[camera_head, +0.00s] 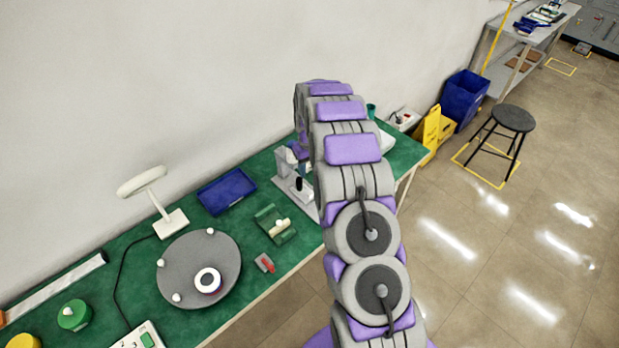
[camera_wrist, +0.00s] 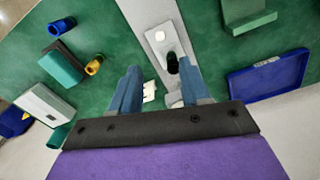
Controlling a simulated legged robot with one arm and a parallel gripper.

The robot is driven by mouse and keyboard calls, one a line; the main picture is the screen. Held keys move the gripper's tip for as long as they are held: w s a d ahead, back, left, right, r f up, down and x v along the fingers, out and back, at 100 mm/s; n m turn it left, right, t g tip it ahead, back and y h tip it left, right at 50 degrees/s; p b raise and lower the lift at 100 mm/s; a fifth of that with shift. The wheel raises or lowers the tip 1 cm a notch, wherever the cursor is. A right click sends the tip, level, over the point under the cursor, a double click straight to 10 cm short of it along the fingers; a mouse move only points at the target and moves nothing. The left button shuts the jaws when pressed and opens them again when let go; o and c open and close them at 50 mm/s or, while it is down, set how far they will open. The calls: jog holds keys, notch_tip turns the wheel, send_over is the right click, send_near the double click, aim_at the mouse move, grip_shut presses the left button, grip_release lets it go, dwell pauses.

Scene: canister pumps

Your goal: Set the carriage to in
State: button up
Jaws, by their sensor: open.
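A grey metal fixture (camera_head: 290,193) stands on the green bench beside my arm; it likely bears the carriage, but I cannot tell its setting. In the wrist view its pale plate (camera_wrist: 165,40) carries a white round spot and a dark upright knob (camera_wrist: 172,64). My gripper (camera_wrist: 158,68) is open, with its blue fingers apart on either side of the fixture's lower part. A small white piece (camera_wrist: 150,92) shows between the fingers, nearer the left one. Nothing is held. In the head view my arm hides much of the fixture, and the gripper is hard to make out.
A blue tray (camera_head: 227,190), a green cradle (camera_head: 275,224), a red-and-grey part (camera_head: 264,263), a grey round plate (camera_head: 185,262) and a white lamp (camera_head: 168,222) are left of the fixture.

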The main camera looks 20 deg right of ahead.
notch_tip(320, 180, up, 5)
dwell(0.3)
